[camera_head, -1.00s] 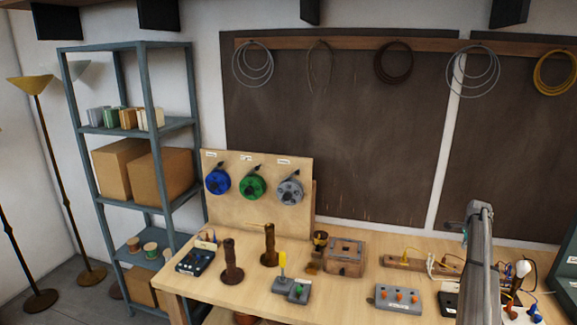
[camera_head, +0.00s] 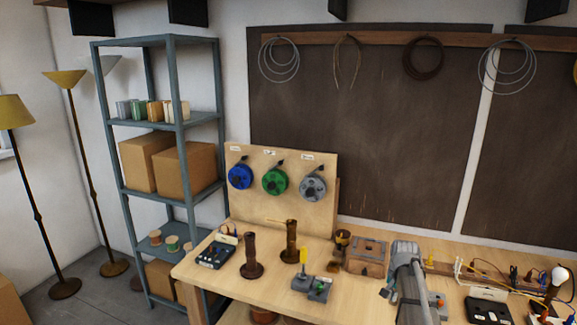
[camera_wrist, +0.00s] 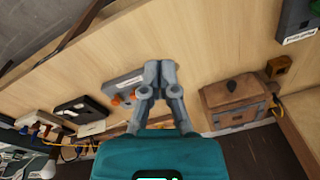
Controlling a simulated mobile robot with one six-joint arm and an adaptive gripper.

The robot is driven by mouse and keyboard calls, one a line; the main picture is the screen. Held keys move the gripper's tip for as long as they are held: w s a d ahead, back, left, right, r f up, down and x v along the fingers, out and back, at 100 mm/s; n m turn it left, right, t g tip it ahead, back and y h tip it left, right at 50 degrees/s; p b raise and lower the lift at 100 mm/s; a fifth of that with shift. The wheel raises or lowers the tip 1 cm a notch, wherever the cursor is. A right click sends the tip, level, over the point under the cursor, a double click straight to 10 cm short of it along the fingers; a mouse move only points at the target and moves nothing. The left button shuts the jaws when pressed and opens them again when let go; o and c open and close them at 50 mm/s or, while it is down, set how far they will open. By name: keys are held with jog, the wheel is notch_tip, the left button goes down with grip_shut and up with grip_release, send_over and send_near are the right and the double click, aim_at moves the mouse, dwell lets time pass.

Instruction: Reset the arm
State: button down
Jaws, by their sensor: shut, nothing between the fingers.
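My gripper (camera_wrist: 158,76) shows in the wrist view, with its fingers together and nothing between them, above the bare wooden bench (camera_wrist: 185,35). A grey block with orange knobs (camera_wrist: 122,90) lies just left of the fingers there, and a brown wooden box (camera_wrist: 235,100) lies to their right. In the head view my arm reaches over the bench at the lower right, to the right of the same wooden box (camera_head: 367,256). The fingertips are not clear in the head view.
The bench (camera_head: 225,285) holds two dark brown posts (camera_head: 251,256), a grey block with a yellow handle (camera_head: 312,286), and a black meter (camera_head: 214,254). A board with blue, green and grey spools (camera_head: 275,182) stands behind. Shelves (camera_head: 170,118) and floor lamps (camera_head: 72,180) are at left.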

jog(key=s+a+f+n+g+b, duration=0.1)
jog(key=s+a+n, duration=0.7)
jog(key=s+a, duration=0.9)
notch_tip(320, 180, down, 2)
jog(key=shift+s+f+b, duration=0.1)
jog(key=shift+s+b, duration=0.75)
jog(key=shift+s, duration=0.2)
jog(key=shift+d, duration=0.1)
